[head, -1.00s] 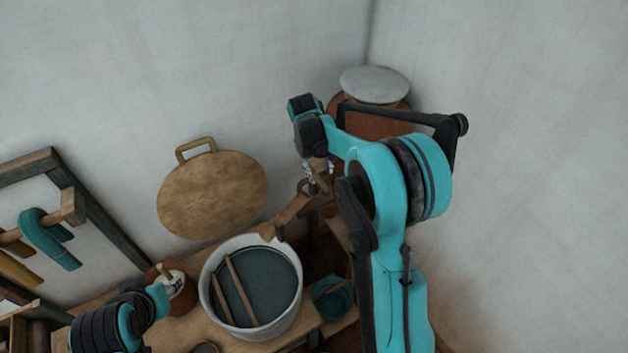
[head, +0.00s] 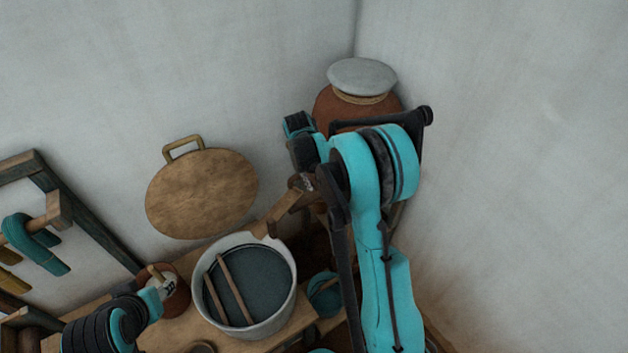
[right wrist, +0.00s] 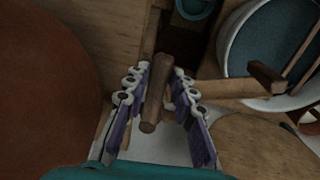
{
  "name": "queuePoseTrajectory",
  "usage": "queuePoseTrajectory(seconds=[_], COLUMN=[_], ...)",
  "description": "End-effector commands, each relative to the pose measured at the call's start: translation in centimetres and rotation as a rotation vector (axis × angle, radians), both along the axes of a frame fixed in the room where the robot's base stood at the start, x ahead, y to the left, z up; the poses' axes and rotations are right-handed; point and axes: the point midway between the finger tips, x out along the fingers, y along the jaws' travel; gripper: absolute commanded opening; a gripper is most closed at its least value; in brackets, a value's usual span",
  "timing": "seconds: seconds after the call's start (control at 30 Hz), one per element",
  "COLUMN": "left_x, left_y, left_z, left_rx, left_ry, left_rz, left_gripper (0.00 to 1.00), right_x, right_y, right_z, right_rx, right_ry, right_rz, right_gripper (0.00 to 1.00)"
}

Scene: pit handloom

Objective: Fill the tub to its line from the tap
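The tub (head: 284,318) is a round pale vessel on the wooden bench, with dark blue-grey content inside and a dark ring around its inner wall. Two wooden sticks (head: 232,290) lie across it. A wooden spout (head: 284,207) reaches from the big jar side to the tub's back rim; it shows in the right wrist view (right wrist: 232,88). My right gripper (right wrist: 161,70) is open, its fingers either side of a wooden tap handle (right wrist: 158,95), with small gaps visible. My left gripper (head: 163,289) is beside a small brown pot (head: 178,298); its fingers are unclear.
A big brown jar (head: 335,103) with a pale lid (head: 362,76) stands in the corner. A round wooden board (head: 202,193) leans on the wall. A teal bowl-like thing (head: 325,295) is right of the tub. A wooden frame with teal yarn (head: 36,243) is at left.

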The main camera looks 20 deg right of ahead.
Motion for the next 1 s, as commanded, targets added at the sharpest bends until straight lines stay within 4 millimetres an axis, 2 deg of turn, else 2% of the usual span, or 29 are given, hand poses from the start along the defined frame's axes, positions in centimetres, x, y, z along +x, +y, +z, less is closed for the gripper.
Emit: queuePoseTrajectory(seconds=[0.03,0.07,0.3,0.7,1.0], left_x=[0.0,0.0,0.0,0.0,0.0], left_y=[0.0,0.0,0.0,0.0,0.0], left_z=[0.0,0.0,-0.2,-1.7,-1.7], left_rx=[0.0,0.0,0.0,0.0,0.0], left_ry=[0.0,0.0,0.0,0.0,0.0], left_rz=[0.0,0.0,0.0,0.0,0.0], left_gripper=[0.4,0.4,0.4,0.4,0.4], right_x=[0.0,0.0,0.0,0.5,0.6], right_y=[0.0,0.0,0.2,3.4,3.8], right_z=[0.0,0.0,0.0,-0.1,0.0], right_rx=[0.0,0.0,0.0,0.0,0.0], right_ry=[0.0,0.0,0.0,0.0,-0.001], right_rz=[0.0,0.0,-0.022,-0.419,-0.477], right_gripper=[0.05,0.0,0.0,0.0,0.0])
